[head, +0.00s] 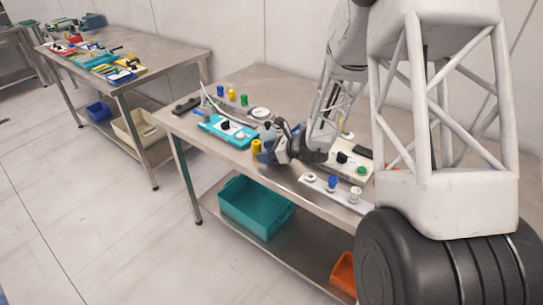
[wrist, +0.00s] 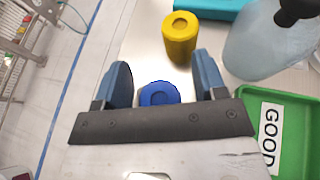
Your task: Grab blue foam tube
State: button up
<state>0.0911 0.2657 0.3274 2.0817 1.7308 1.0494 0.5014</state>
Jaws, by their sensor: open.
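In the wrist view, a blue foam tube (wrist: 159,93), seen from its end, shows between the two blue fingers of my gripper (wrist: 163,70). The fingers stand apart with a gap on each side of the tube; its lower part is hidden by the dark gripper bar. A yellow tube (wrist: 180,40) stands just beyond it. In the head view, my gripper (head: 268,146) is low over the near table, beside the yellow tube (head: 256,147); I cannot make out the blue tube between the fingers there. Another blue piece (head: 231,95) stands farther back.
A green tray marked GOOD (wrist: 292,105) lies right of my gripper, and a translucent rounded thing with a black knob (wrist: 262,45) is beyond it. A teal tray (head: 212,124) and white strip (head: 313,189) flank my gripper on the table. A teal bin (head: 240,212) sits below.

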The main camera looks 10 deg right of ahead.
jog(key=shift+c, duration=0.5)
jog(key=c, duration=0.9)
jog(key=shift+r, duration=0.15)
jog(key=shift+r, duration=1.3)
jog(key=shift+s+r, duration=0.15)
jog(key=shift+r, duration=0.25)
jog(key=s+d+r, duration=0.1)
jog(key=s+d, duration=0.1)
jog(key=s, duration=1.3)
jog(key=shift+s, duration=0.3)
jog(key=shift+r, duration=0.15)
